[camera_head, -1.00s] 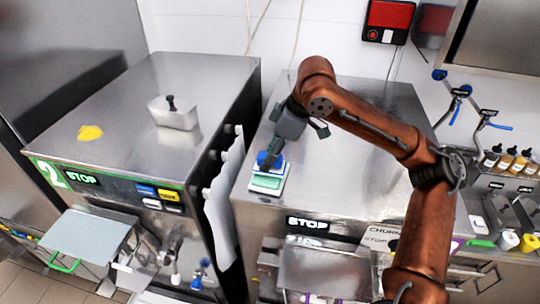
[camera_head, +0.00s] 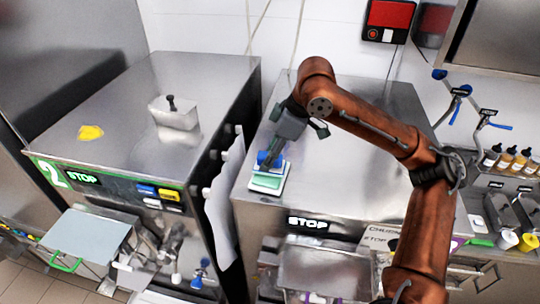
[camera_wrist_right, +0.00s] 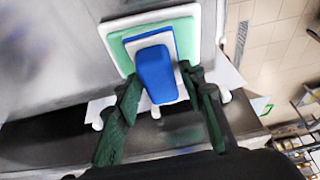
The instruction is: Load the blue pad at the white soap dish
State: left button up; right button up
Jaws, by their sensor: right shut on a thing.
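The white soap dish (camera_head: 267,191) sits on the front left of the right freezer's steel top, near its front edge. My right gripper (camera_head: 272,152) points down over the dish. Its dark green fingers (camera_wrist_right: 160,84) are shut on the blue pad (camera_wrist_right: 157,72). The pad is over the dish's middle in the right wrist view; whether it touches the layer below cannot be told. My left gripper is not in view.
The left freezer's top carries a steel container (camera_head: 174,115) and a yellow patch (camera_head: 90,132). A dark gap with a white hanging sheet (camera_head: 222,195) separates the freezers. Bottles (camera_head: 507,157) stand at the far right. The right freezer's top is otherwise clear.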

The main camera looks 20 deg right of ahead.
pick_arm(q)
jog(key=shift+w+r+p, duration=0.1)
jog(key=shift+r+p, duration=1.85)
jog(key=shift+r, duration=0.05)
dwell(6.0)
